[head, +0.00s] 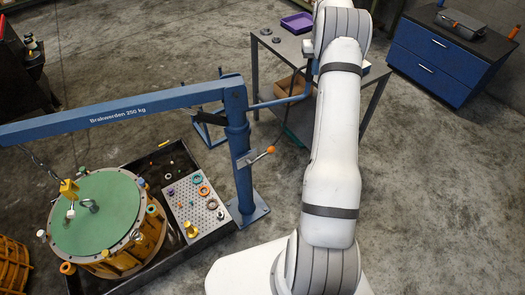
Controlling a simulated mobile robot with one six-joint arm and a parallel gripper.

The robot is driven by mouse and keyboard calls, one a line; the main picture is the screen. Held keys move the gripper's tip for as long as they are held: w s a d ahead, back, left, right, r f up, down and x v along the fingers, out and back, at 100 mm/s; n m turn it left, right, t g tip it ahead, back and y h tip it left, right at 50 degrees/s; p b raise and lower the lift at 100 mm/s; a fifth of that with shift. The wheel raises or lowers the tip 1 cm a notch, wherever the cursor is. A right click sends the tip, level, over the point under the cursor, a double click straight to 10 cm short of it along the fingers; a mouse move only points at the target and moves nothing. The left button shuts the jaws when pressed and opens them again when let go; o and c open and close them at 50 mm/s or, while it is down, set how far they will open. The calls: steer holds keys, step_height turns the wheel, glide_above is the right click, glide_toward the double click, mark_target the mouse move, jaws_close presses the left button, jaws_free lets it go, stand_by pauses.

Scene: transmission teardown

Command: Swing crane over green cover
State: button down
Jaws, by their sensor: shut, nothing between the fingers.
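The blue crane has a column (239,150) and a boom (120,112) that reaches left out of the picture. Its yellow hook block (69,188) hangs over the upper left part of the green cover (95,222). The round cover lies on the orange-yellow transmission housing (125,259) and has a metal lifting eye near its middle. A thin blue bar (277,102) runs right from the column and ends in an upright handle. My gripper (309,69) is small in view at that handle, shut and holding nothing. I cannot tell whether it touches the handle.
A black tray (150,276) holds the housing and a perforated board (196,204) with rings and small parts. A grey table (270,38) with a purple bin (297,22) stands behind. A blue drawer cabinet (430,60) is at upper right. The floor at right is clear.

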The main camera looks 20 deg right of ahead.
steer(key=shift+w+f, duration=0.1)
step_height(320, 180, up, 9)
steer(key=p, duration=0.2)
steer(key=shift+w, duration=0.15)
stand_by(0.3)
stand_by(0.3)
